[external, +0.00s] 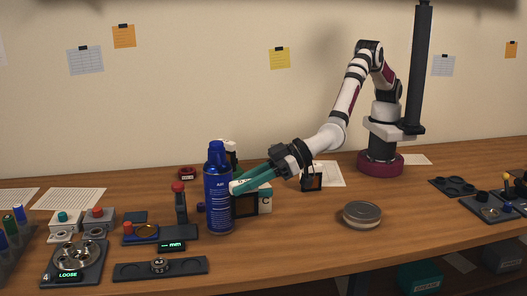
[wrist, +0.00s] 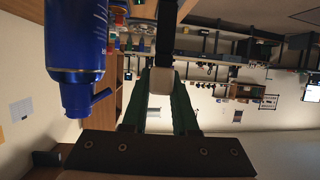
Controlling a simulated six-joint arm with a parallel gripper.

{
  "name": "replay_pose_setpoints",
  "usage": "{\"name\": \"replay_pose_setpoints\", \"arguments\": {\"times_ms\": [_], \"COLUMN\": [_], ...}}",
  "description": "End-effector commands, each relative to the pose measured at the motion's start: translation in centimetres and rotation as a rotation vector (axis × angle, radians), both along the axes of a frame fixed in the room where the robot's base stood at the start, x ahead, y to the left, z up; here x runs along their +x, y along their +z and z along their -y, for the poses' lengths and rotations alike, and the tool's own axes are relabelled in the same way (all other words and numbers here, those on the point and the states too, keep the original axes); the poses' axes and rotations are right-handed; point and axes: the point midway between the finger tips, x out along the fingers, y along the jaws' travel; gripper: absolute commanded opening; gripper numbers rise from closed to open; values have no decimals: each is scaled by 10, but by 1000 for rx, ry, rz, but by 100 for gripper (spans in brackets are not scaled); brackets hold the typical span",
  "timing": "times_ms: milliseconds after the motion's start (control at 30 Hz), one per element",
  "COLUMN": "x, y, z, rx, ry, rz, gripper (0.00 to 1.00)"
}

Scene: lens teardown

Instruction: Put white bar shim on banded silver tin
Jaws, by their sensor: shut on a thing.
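My gripper (external: 243,183) has teal fingers and reaches out to the left, low over the bench. It is shut on the white bar shim (external: 234,187), whose pale end shows at the fingertips. In the wrist view the shim (wrist: 161,80) sits between the fingertips of my gripper (wrist: 160,92); part of it is hidden by the fingers. The banded silver tin (external: 362,215) is a low round tin standing on the bench to the right of my gripper, well apart from it. The tin cannot be made out in the wrist view.
A tall blue air can (external: 217,195) stands right beside my fingertips; it also shows close at left in the wrist view (wrist: 76,40). I cannot tell whether they touch. A box marked C (external: 265,201) is below the gripper. The bench around the tin is clear.

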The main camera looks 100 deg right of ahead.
Motion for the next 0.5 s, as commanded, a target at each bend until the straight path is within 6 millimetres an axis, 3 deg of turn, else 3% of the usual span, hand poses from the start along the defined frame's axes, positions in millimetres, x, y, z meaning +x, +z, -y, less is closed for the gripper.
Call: {"name": "replay_pose_setpoints", "arguments": {"times_ms": [167,300,367,500], "x": [-58,-130,-166,-249], "y": [-3,-5,-5,2], "z": [-20,-27,-25,-1], "rx": [-2,-2,-3,0], "ry": [-10,-35,-46,-74], "rz": [-1,0,0,2], "gripper": [0,0,0,0]}}
